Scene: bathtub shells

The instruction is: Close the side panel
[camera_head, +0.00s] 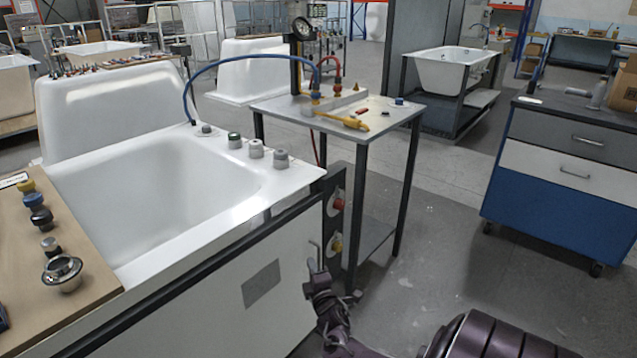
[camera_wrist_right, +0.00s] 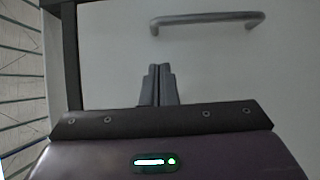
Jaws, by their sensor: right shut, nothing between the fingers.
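The white side panel (camera_head: 200,322) fills the front of the bathtub (camera_head: 165,195), below a dark rail. A grey plate (camera_head: 263,285) is on its face. My right gripper (camera_head: 309,270) is at the panel's right end, shut and empty. In the right wrist view its shut fingertips (camera_wrist_right: 158,68) point at the pale panel (camera_wrist_right: 215,65). A grey bar handle (camera_wrist_right: 207,19) lies beyond them, and the fingers are not around it. I cannot tell whether the fingertips touch the panel or how wide any gap at its edge is. My left gripper is out of view.
A metal table (camera_head: 345,112) with hoses and a yellow tool stands right of the tub. A wooden board (camera_head: 60,245) with fittings lies at the left. A blue and grey drawer cabinet (camera_head: 555,200) is at the right. Clear floor (camera_head: 440,235) lies between.

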